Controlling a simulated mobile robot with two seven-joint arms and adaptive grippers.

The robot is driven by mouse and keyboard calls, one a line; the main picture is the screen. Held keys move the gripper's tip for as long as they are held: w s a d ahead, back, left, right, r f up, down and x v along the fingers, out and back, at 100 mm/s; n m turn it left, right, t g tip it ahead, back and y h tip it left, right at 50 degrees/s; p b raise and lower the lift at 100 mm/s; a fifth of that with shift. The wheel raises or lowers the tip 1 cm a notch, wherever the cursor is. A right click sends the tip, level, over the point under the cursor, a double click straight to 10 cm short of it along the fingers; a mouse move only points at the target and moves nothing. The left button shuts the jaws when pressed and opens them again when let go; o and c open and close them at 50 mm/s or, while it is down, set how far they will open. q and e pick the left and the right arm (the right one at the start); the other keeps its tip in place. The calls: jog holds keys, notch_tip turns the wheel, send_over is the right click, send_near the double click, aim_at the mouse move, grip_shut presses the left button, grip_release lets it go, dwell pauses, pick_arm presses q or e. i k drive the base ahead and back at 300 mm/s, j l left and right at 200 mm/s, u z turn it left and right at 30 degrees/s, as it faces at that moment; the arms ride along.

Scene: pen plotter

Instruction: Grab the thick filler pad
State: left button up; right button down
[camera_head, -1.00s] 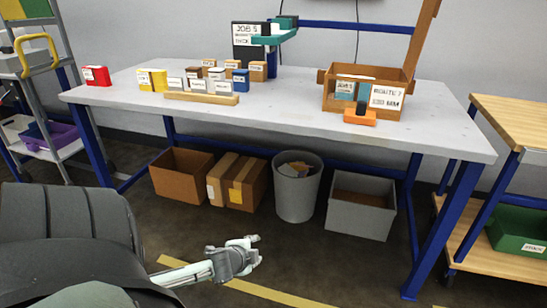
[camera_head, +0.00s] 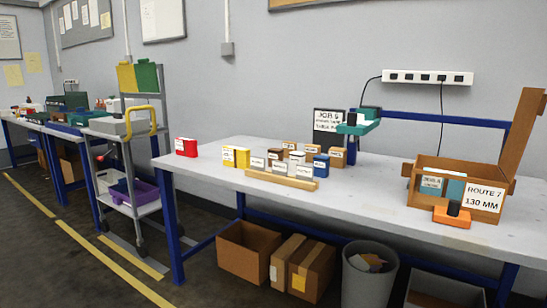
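Several small labelled blocks stand in a cluster on the grey table (camera_head: 375,190): grey and white ones (camera_head: 258,163), brown ones (camera_head: 337,157) and a blue one (camera_head: 321,167). A yellow box (camera_head: 241,156) stands left of them, and a red box (camera_head: 186,147) farther left. A tan strip (camera_head: 275,182) lies in front of the cluster. The labels are too small to read, so I cannot tell which item is the thick filler pad. A dark sign (camera_head: 327,122) headed JOB stands behind. Neither of my grippers is in view.
A grey cart (camera_head: 130,207) stands left of the table. Boxes (camera_head: 248,252) and a bin (camera_head: 368,277) are underneath.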

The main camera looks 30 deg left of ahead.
aim_at(337, 156)
jog(key=i+l+u, duration=0.1)
jog(key=i+u, duration=0.3)
jog(key=i+l+u, duration=0.15)
jog(key=i+u, duration=0.3)
jog(key=k, duration=0.1)
